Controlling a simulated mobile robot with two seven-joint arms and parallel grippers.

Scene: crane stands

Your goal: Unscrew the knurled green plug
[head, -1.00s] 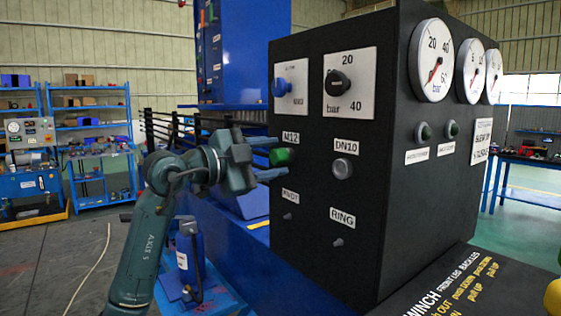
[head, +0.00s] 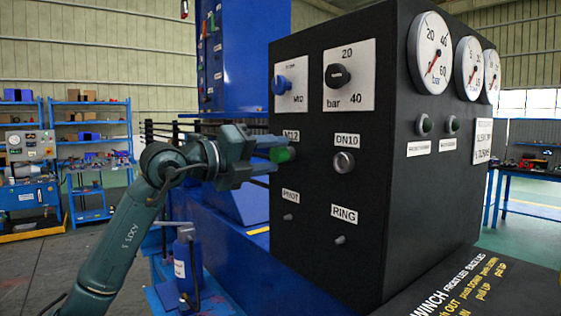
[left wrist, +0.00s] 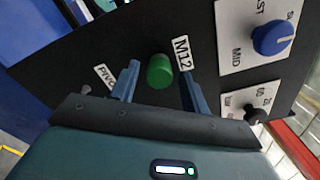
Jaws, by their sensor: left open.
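The green plug (head: 283,154) sticks out of the black panel's front face, under the M12 label (head: 291,135). In the left wrist view the green plug (left wrist: 160,71) lies between the two blue fingers, nearer the camera than the panel face. My left gripper (head: 268,154) is open, its fingers pointing at the panel on either side of the plug. In the left wrist view a gap shows between the plug and each finger of the left gripper (left wrist: 158,85). The plug's knurling is too small to make out. My right gripper is not in view.
The black panel (head: 390,170) also carries a blue knob (head: 281,85), a black knob (head: 338,76), a DN10 fitting (head: 344,162) and small PIVOT and RING studs. Gauges (head: 430,52) sit on its right side. A blue bottle-shaped jack (head: 186,265) stands below my left arm.

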